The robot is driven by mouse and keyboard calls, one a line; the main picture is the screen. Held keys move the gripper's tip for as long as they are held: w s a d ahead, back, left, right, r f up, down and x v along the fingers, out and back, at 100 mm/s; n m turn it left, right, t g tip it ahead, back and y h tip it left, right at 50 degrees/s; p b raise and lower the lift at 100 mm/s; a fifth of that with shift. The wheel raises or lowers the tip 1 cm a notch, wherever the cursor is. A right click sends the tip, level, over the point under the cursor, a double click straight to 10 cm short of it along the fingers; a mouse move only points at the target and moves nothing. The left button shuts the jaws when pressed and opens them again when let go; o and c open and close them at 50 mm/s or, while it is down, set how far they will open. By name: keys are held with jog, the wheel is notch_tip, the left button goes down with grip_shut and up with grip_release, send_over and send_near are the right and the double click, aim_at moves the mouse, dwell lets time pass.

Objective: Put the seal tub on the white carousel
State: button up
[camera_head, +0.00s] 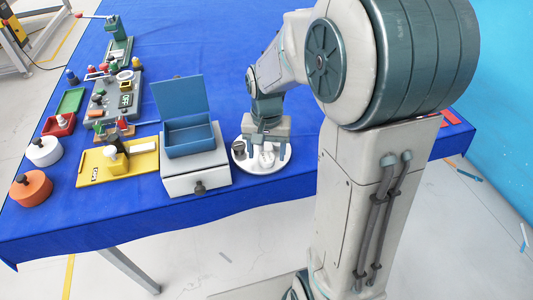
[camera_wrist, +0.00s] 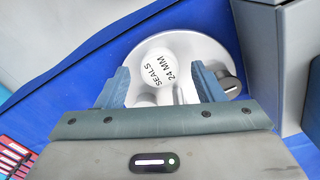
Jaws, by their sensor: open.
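The seal tub (camera_head: 267,160) is a small white tub on the round white carousel (camera_head: 245,166) at the table's front. In the wrist view the tub (camera_wrist: 168,68) shows its lid, lettered "SEALS 24 MM", and the carousel (camera_wrist: 212,52) spreads beneath it. My gripper (camera_head: 265,143) is over the carousel, pointing down. In the wrist view my gripper (camera_wrist: 162,78) is open, with one blue finger on each side below the lid's lettering. Light shows between the fingers and the tub. The tub's lower part is partly hidden.
A grey drawer box (camera_head: 198,176) with an open blue box (camera_head: 189,138) on top stands just left. A yellow tray (camera_head: 118,163) lies farther left. Blue cloth is clear behind the carousel.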

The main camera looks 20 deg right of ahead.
aim_at(267, 157)
notch_tip(267, 157, up, 10)
jog(key=s+f+n+t, duration=0.2)
jog(key=s+n+t, duration=0.1)
jog(key=s, duration=1.1)
jog(key=shift+f+n, duration=0.15)
jog(key=shift+n, duration=0.65)
jog(key=c, duration=0.5)
jog(key=shift+a, duration=0.15)
jog(key=shift+c, duration=0.3)
